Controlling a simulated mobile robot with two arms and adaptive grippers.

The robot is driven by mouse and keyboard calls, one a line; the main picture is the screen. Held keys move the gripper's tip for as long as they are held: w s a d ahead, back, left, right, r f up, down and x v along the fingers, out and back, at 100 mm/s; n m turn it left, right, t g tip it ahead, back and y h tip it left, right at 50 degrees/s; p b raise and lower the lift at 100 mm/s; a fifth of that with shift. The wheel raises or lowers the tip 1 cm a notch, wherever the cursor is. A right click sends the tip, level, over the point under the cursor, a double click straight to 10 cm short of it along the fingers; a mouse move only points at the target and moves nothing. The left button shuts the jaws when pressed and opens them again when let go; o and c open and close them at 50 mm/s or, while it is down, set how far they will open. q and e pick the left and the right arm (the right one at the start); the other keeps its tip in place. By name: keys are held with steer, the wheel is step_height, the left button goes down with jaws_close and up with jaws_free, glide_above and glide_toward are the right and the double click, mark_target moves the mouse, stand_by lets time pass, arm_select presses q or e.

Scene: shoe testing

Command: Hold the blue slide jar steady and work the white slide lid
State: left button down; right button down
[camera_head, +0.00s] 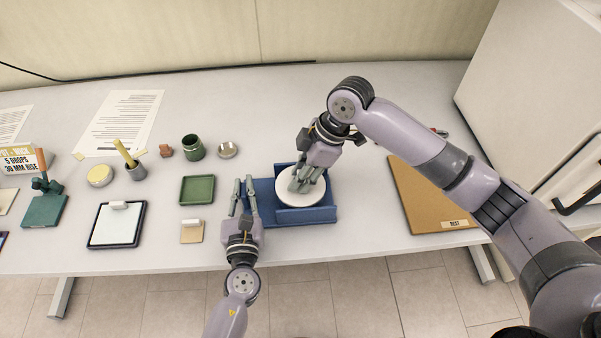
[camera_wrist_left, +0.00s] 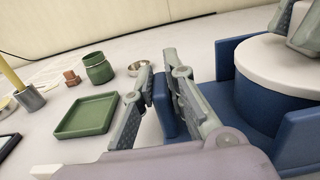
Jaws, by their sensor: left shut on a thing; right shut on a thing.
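The round blue jar (camera_wrist_left: 262,106) stands upright inside a square blue holder (camera_head: 306,215) with raised walls. The white lid (camera_head: 290,200) sits on top of the jar; it also shows in the left wrist view (camera_wrist_left: 280,62). My left gripper (camera_head: 244,186) is shut on an upright blue tab (camera_wrist_left: 168,104) at the holder's left side, with one finger on each side of it. My right gripper (camera_head: 303,183) comes from above and is shut on the lid's middle; its fingers hide the part they grip.
Left of the holder are a green tray (camera_head: 197,190), a green cup (camera_head: 193,147), a metal dish (camera_head: 228,150) and a small tan block (camera_head: 192,233). A brown board marked REST (camera_head: 425,200) lies right. A large white cabinet (camera_head: 530,90) stands at the right.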

arm_select(q)
steer(key=shift+a, duration=0.1)
arm_select(e)
steer(key=d, duration=1)
steer(key=c, duration=1.2)
jaws_free()
steer(key=shift+c, duration=0.2)
steer(key=shift+r, duration=0.1)
steer(key=v, duration=1.2)
